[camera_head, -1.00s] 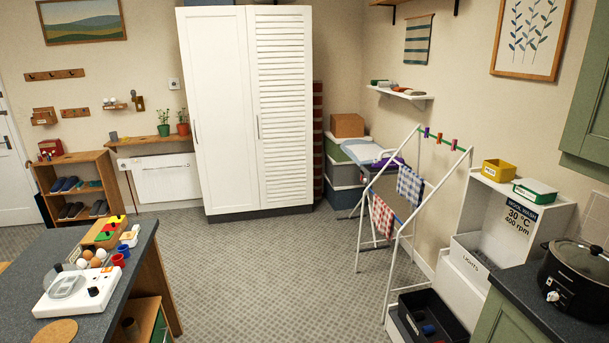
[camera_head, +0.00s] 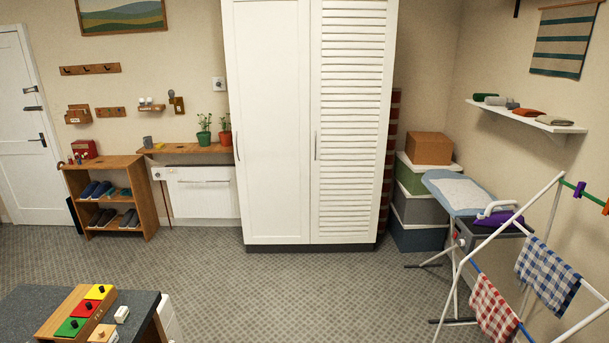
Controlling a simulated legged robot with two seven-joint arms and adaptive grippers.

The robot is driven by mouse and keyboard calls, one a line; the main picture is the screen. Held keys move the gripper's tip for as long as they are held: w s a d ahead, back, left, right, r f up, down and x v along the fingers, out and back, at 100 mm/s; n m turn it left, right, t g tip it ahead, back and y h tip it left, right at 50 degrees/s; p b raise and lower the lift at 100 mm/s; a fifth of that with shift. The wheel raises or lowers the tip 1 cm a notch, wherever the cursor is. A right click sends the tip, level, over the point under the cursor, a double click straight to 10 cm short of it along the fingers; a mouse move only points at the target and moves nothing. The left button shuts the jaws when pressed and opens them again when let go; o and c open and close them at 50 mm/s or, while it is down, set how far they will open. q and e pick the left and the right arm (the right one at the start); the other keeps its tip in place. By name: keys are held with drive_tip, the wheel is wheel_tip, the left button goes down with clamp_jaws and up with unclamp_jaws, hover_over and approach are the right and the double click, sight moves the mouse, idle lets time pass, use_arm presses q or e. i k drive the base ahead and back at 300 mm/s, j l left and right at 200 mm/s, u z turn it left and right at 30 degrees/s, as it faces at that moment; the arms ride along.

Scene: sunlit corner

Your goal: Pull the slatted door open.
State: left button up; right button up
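The slatted door (camera_head: 353,120) is the right-hand door of a tall white wardrobe against the far wall. It is shut, flush beside a plain white door (camera_head: 270,120). Its slim vertical handle (camera_head: 316,146) is on its left edge at mid height. The plain door has a similar handle (camera_head: 237,147) on its left edge. Neither of my grippers is in view.
Open carpet (camera_head: 290,285) lies in front of the wardrobe. A dark counter (camera_head: 140,301) with coloured blocks is at the lower left. A drying rack (camera_head: 548,200) and ironing board (camera_head: 458,190) stand at the right. Stacked boxes (camera_head: 417,205) stand right of the wardrobe.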

sight(353, 43)
drive_tip(key=i, duration=2.2)
